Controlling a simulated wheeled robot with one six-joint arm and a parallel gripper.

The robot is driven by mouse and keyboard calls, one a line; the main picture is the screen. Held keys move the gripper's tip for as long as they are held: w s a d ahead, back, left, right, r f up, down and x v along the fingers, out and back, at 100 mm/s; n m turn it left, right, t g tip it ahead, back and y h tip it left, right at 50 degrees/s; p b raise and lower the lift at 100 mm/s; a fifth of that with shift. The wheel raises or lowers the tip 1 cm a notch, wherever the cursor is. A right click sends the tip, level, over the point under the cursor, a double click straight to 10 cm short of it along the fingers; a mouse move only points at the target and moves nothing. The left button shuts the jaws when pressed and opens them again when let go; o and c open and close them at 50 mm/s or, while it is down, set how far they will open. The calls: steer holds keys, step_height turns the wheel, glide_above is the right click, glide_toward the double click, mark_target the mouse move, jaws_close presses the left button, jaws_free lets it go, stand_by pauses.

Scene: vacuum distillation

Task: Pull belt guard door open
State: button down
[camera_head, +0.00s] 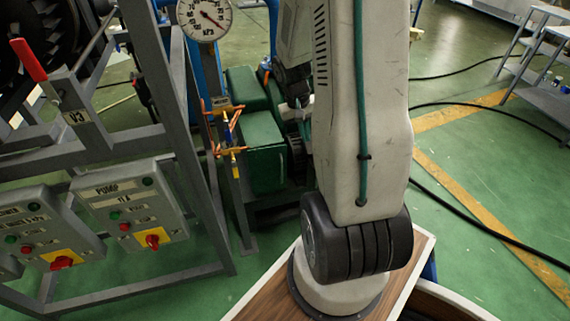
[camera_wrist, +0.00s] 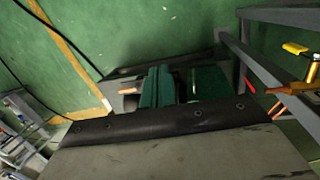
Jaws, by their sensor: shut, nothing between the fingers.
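The green belt-guard housing (camera_head: 266,158) stands low on the floor left of my arm in the head view. Which of its panels is the door I cannot tell. Green parts (camera_wrist: 170,86) of the same unit show in the middle of the wrist view, partly hidden by a dark bolted edge. My gripper (camera_head: 299,104) is small and partly hidden behind my arm in the head view, close to the housing's upper right. It is shut with nothing in it. Whether it touches the housing I cannot tell.
A grey frame (camera_head: 183,130) with a pump control box (camera_head: 131,210) and a red lever (camera_head: 29,60) stands left. Black cables (camera_head: 470,225) cross the open green floor at right.

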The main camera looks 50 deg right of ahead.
steer(key=d+f+m+t, duration=0.1)
steer(key=d+f, duration=0.5)
steer(key=f, duration=0.4)
steer(key=d+f+m+t, duration=0.1)
steer(key=d+f, duration=0.5)
steer(key=f, duration=0.3)
step_height(320, 180, down, 20)
steer(key=m+t, duration=0.4)
steer(key=t, duration=0.4)
steer(key=w+a+r+m+t+y, duration=0.1)
steer(key=w+a+r+m+t, duration=0.1)
steer(key=w+r+m+t, duration=0.6)
steer(key=w+n+t, duration=0.2)
steer(key=w+n, duration=0.1)
steer(key=w, duration=0.3)
steer(key=shift+w+a+f, duration=0.15)
steer(key=shift+w+f, duration=0.1)
steer(key=shift+f, duration=0.1)
steer(key=shift+s, duration=0.15)
